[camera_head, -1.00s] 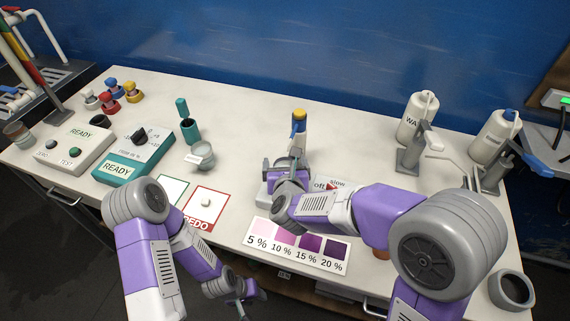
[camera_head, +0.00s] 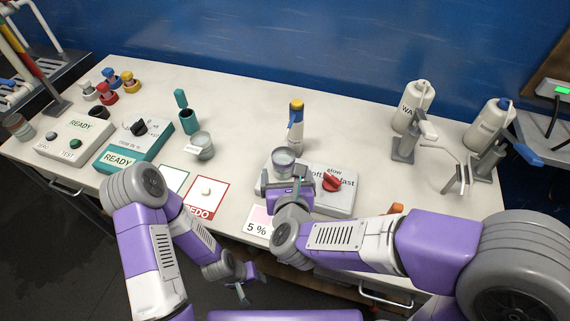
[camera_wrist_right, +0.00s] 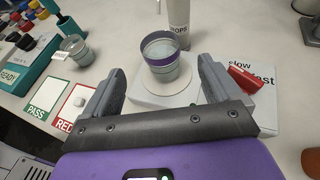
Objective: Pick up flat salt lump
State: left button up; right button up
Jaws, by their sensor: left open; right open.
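A small pale lump (camera_head: 206,192) lies on the red-edged REDO card (camera_head: 217,186); it looks like the salt lump and also shows in the right wrist view (camera_wrist_right: 80,102). How flat it is cannot be told. My right gripper (camera_head: 287,183) is open and empty at the front of the stirrer, right of the lump. In the right wrist view its fingers (camera_wrist_right: 162,68) stand apart, with a glass cup (camera_wrist_right: 160,58) beyond them on the stirrer's round plate. My left gripper (camera_head: 243,280) is open and low, in front of the table edge, away from the lump.
The white stirrer (camera_head: 335,200) has a red knob (camera_head: 332,182). A dropper bottle (camera_head: 296,125) stands behind it. A labelled cup (camera_head: 202,146) stands behind the cards. The teal device (camera_head: 135,145) is to the left. The table's back middle is clear.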

aim_at(205, 191)
jog(key=k, duration=1)
